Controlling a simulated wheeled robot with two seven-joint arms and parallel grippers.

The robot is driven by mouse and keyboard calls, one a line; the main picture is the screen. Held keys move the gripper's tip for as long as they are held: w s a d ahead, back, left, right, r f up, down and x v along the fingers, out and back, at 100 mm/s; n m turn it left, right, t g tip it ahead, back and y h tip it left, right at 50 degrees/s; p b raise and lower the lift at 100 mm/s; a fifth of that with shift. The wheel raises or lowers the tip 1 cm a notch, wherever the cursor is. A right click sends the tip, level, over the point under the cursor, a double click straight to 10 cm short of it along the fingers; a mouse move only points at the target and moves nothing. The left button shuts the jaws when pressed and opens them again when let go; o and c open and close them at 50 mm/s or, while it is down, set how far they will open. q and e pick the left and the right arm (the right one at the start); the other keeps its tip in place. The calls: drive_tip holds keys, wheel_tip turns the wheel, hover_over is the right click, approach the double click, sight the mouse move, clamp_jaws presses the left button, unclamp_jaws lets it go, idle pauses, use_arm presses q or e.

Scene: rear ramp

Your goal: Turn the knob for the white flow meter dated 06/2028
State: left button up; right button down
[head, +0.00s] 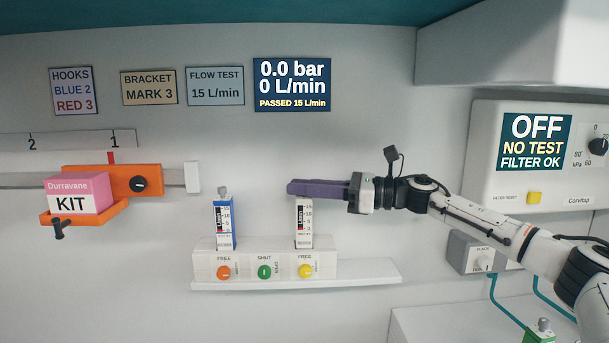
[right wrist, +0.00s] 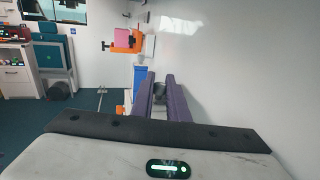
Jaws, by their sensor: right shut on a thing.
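The white flow meter (head: 304,222) stands upright on the right end of the white outlet block (head: 237,257). Its small print is too small to read, so I cannot confirm the date. My right gripper (head: 292,188) comes in from the right across the meter's top, its purple fingers hiding the knob in the head view. In the right wrist view, the fingers (right wrist: 160,85) are shut on a dark grey knob (right wrist: 159,89). The blue flow meter (head: 224,227) stands to the left with its grey knob (head: 223,191) uncovered. My left gripper is out of view.
A wall display (head: 291,84) reads 0.0 bar, 0 L/min, PASSED 15 L/min. A FLOW TEST sign (head: 215,86) reads 15 L/min. An orange bracket (head: 145,181) with a pink kit box (head: 76,193) is on the left. A suction panel (head: 550,190) is on the right.

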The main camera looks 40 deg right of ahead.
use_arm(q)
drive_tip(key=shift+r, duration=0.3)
use_arm(e)
drive_tip(key=c, duration=1.7)
unclamp_jaws()
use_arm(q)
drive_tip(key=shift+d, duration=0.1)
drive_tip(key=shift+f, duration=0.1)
